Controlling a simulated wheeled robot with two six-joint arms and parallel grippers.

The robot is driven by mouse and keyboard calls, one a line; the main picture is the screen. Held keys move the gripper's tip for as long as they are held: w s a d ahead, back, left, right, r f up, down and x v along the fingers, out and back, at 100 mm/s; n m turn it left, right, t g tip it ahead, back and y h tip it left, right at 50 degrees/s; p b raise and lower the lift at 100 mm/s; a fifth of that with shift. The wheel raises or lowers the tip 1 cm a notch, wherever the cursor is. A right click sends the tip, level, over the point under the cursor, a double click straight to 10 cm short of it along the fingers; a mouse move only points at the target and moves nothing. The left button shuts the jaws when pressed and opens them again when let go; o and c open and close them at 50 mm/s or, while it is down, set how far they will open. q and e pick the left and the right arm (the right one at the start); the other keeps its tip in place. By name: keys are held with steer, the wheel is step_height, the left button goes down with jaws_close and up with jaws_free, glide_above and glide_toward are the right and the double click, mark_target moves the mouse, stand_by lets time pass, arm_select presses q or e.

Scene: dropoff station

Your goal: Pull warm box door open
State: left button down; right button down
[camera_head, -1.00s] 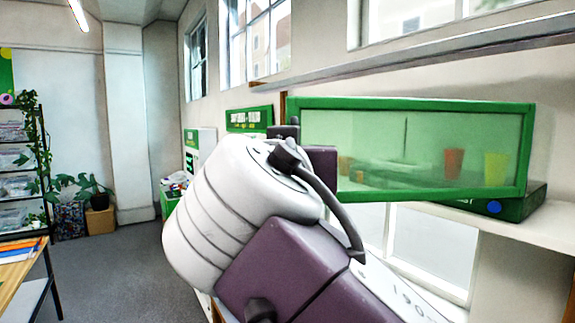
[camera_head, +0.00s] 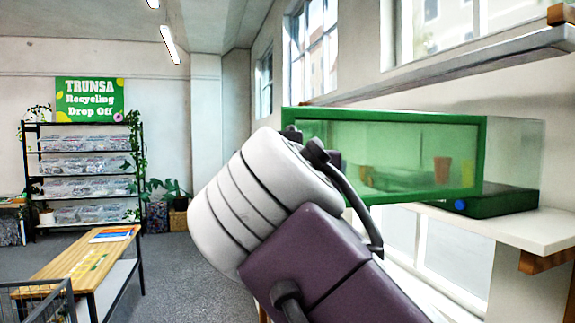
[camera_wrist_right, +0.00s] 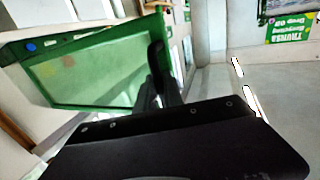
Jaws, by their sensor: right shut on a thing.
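The warm box door is a see-through pane in a green frame (camera_head: 385,115); the wrist view shows it at left (camera_wrist_right: 90,75). It stands swung out from the box, its left edge behind my right arm. The green box base (camera_head: 495,203) with a blue button sits on a shelf at right. My right gripper is mostly hidden behind its own wrist in the head view; in the wrist view its dark fingers (camera_wrist_right: 157,85) are shut on the door's edge. Whether they hold a handle or the frame is unclear. My left gripper is not in view.
The white shelf (camera_head: 515,228) under the box runs along the right wall. Orange cups (camera_head: 442,170) show through the pane. A wooden table (camera_head: 80,265), a wire basket (camera_head: 35,303) and a rack of clear bins (camera_head: 85,165) stand at left. Grey floor lies between.

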steer(key=shift+s+d+r, duration=0.1)
steer(key=shift+s+r, duration=0.05)
steer(key=c, duration=1.7)
jaws_free()
steer(key=shift+o, duration=1.1)
steer(key=shift+s+f, duration=0.15)
steer(key=shift+f, duration=0.05)
steer(key=s+a+b, duration=0.1)
steer(key=s, duration=0.7)
steer(key=shift+s+b, duration=0.4)
